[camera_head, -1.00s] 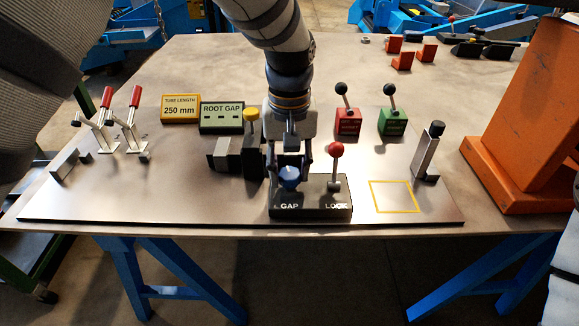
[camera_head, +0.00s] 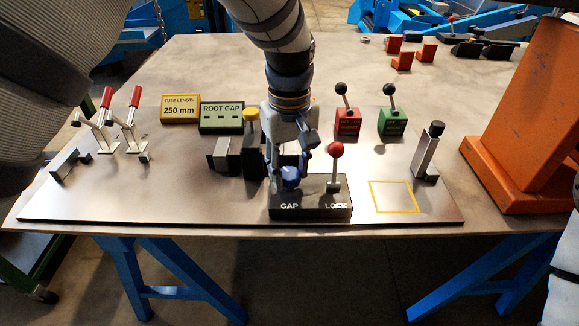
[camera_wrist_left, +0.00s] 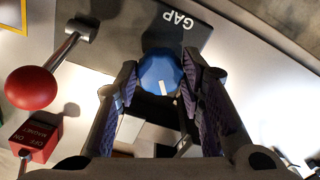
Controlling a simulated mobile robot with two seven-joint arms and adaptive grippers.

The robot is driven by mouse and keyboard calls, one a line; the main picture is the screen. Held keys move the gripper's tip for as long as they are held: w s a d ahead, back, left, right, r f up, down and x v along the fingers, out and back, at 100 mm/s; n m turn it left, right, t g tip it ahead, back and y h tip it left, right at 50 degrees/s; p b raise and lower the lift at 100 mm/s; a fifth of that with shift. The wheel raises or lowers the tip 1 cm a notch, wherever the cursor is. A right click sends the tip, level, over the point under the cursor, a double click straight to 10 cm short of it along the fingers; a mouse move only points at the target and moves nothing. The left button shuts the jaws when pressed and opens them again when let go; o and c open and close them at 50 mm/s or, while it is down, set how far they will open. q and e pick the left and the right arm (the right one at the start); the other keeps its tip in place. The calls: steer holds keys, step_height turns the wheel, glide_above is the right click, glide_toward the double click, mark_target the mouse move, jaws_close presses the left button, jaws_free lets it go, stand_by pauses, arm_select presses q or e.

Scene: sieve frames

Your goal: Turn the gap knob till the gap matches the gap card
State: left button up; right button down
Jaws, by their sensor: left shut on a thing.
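The blue gap knob (camera_head: 291,175) sits on the black block (camera_head: 311,211) above the white word GAP. My left gripper (camera_head: 289,180) comes down over it and is shut on it. In the left wrist view the knob (camera_wrist_left: 160,72) shows a white mark and lies between the two fingertips (camera_wrist_left: 160,80). The green gap card (camera_head: 222,117), reading ROOT GAP, stands at the back with a row of dark marks. Dark and grey blocks (camera_head: 224,157) stand behind the knob, partly hidden by my gripper. My right gripper is out of view.
A red-balled LOCK lever (camera_head: 336,150) stands close right of my gripper. A yellow-topped post (camera_head: 251,115) is close on its left. Red (camera_head: 348,122) and green (camera_head: 392,122) switch boxes stand behind. The yellow-outlined square (camera_head: 394,197) is empty.

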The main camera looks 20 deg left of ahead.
mark_target(289, 173)
arm_select(q)
steer(key=shift+f, duration=0.1)
steer(key=o, duration=1.1)
steer(key=shift+o, duration=0.2)
step_height(289, 173, up, 12)
